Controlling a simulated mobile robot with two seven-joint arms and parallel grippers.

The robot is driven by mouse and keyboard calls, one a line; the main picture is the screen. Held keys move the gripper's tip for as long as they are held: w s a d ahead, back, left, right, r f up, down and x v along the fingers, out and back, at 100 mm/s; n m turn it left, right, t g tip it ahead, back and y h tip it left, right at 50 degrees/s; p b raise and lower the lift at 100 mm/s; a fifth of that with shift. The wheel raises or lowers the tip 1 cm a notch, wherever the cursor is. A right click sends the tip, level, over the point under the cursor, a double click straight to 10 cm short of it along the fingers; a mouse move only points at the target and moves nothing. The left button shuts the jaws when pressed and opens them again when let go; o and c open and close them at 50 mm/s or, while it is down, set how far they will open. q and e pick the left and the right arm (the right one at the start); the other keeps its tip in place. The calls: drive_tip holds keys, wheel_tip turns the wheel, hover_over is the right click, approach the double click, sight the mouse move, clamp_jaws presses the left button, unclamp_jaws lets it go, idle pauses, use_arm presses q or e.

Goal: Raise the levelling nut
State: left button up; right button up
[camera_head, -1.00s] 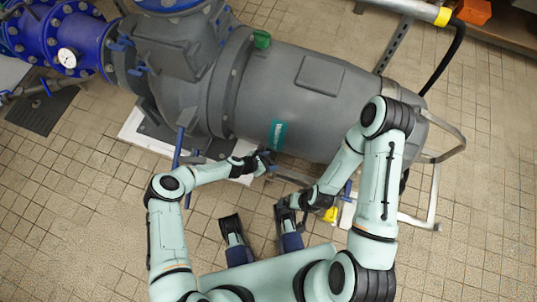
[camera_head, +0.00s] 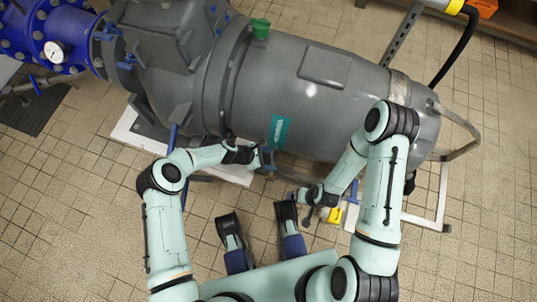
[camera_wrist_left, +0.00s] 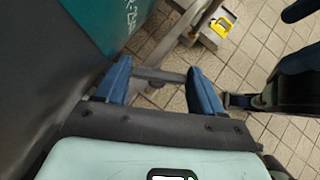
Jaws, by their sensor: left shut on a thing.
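My left gripper (camera_head: 266,160) is at the lower edge of the grey pump body (camera_head: 330,105), just below its teal label (camera_head: 279,132). In the left wrist view its two blue fingers (camera_wrist_left: 160,85) stand apart with a grey, bar-like part between them. I take this part for the levelling nut (camera_wrist_left: 158,75), but its shape is mostly hidden and I cannot make out a thread. My right gripper (camera_head: 298,196) is to the right of the left one, above the floor, and it shows partly in the left wrist view; its jaw opening is unclear.
A small yellow object (camera_head: 332,215) lies by the pale support frame (camera_head: 420,222) under the pump. Blue piping with a gauge (camera_head: 54,50) is at upper left. Tiled floor (camera_head: 75,200) is clear at lower left.

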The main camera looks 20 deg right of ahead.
use_arm(q)
drive_tip(key=o, duration=1)
drive_tip(key=shift+o, duration=0.2)
drive_tip(key=shift+w, duration=0.15)
drive_tip(key=shift+r, duration=0.1)
